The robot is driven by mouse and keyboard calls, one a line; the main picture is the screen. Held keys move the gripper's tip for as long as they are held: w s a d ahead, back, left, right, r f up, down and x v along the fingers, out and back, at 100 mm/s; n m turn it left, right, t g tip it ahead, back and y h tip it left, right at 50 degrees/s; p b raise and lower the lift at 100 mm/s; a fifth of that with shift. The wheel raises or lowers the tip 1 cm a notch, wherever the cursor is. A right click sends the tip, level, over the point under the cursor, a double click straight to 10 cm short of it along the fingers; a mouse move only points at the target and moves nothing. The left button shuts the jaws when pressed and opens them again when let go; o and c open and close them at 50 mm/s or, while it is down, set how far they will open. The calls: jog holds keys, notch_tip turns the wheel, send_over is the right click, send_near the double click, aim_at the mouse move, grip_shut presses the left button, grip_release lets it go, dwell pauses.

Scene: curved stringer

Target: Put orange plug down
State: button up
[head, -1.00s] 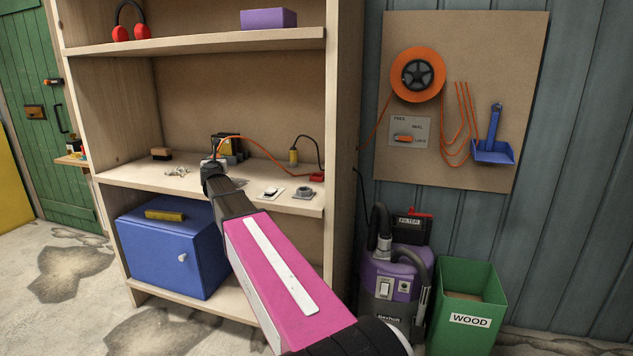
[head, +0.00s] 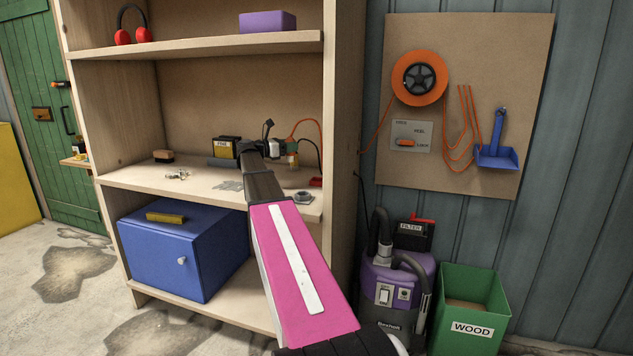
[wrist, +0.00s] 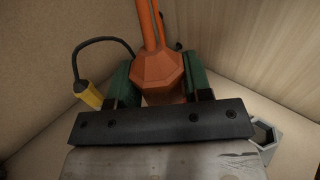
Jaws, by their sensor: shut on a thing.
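My gripper (head: 274,149) is over the middle shelf, toward its right side. In the wrist view its two green fingers are shut on the orange plug (wrist: 158,72), one on each side of it. An orange cord (wrist: 149,22) runs from the plug; in the head view the cord (head: 307,121) arches to the right behind the gripper. The plug is mostly hidden in the head view. Whether it touches the shelf cannot be told. A grey hexagonal socket (head: 303,198) lies at the shelf's front right; it also shows in the wrist view (wrist: 262,134).
A yellow plug (wrist: 89,95) on a black cord is beside the gripper. A black box with a yellow label (head: 224,148) stands to the left. A red piece (head: 316,182) lies near the right upright. The middle shelf (head: 135,178) is bare at front left.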

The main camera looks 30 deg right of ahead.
jog(key=shift+s+d+f, duration=0.55)
jog(key=shift+d+f, duration=1.2)
jog(key=shift+f, duration=0.05)
jog(key=shift+s+d+f, duration=0.5)
jog(key=shift+d+f, duration=1.3)
jog(key=shift+s+d+f, duration=0.55)
jog(key=shift+d+f, duration=1.2)
jog(key=shift+f, duration=0.05)
jog(key=o, duration=1.1)
jog(key=shift+f, duration=0.1)
jog(key=shift+c, duration=0.2)
